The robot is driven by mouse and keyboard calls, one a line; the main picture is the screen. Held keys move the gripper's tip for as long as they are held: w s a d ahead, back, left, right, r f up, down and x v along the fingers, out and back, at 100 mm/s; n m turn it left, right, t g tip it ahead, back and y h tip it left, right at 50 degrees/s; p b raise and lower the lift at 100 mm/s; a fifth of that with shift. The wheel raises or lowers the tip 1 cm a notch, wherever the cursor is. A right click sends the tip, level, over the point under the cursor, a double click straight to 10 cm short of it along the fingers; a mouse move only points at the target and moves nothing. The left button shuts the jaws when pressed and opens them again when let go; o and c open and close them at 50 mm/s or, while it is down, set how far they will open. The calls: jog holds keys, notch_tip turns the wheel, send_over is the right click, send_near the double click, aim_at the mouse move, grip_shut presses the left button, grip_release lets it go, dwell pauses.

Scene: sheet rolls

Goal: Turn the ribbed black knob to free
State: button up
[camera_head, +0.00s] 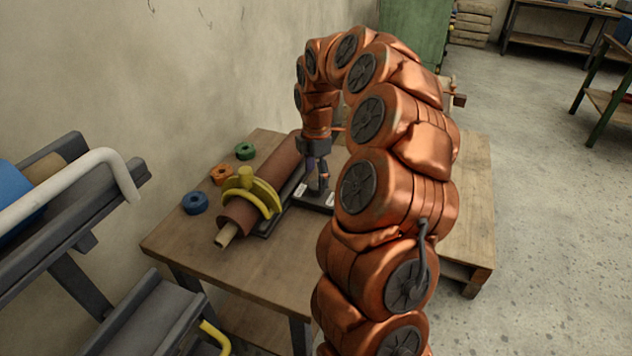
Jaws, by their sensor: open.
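My gripper (318,178) points down over a black base plate (316,204) on the wooden table, beside a brown roll. Its fingers are open and sit low, just above or around a small dark form on the plate. The ribbed black knob cannot be made out clearly there; the fingers and their shadow cover that spot. I cannot tell whether the fingers touch it. Pale labels (330,197) show on the plate near the fingertips; their writing is too small to read.
The brown roll (283,163) lies on the table (180,236) with a yellow curved clamp (262,193) over its near end. Blue (195,203), orange (222,174) and green (245,151) tape rolls stand by the wall. A dark metal rack (60,235) is at left.

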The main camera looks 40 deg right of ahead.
aim_at(316, 185)
notch_tip(316, 185, up, 9)
jog(key=shift+f, duration=0.15)
dwell(0.6)
jog(key=shift+a, duration=0.1)
jog(key=s+a+r+m+p, duration=0.1)
jog(key=s+a+r+m, duration=0.15)
jog(key=s+a, duration=0.5)
jog(key=s+a+r+m+p, duration=0.2)
jog(key=s+a+m, duration=0.15)
jog(key=a, duration=0.75)
jog(key=s+a+f+m, duration=0.1)
jog(key=s+a+m, duration=0.1)
jog(key=s, duration=0.4)
jog(key=s+a+f+m+g+p, duration=0.1)
jog(key=s+a+f+m, duration=0.1)
jog(key=s+m, duration=0.2)
jog(key=s+a+f+m+p, duration=0.1)
jog(key=s+a+m, duration=0.1)
jog(key=s, duration=0.8)
jog(key=shift+s+f+m+g, duration=0.15)
jog(key=shift+s+m+g, duration=0.1)
jog(key=shift+m+g, duration=0.25)
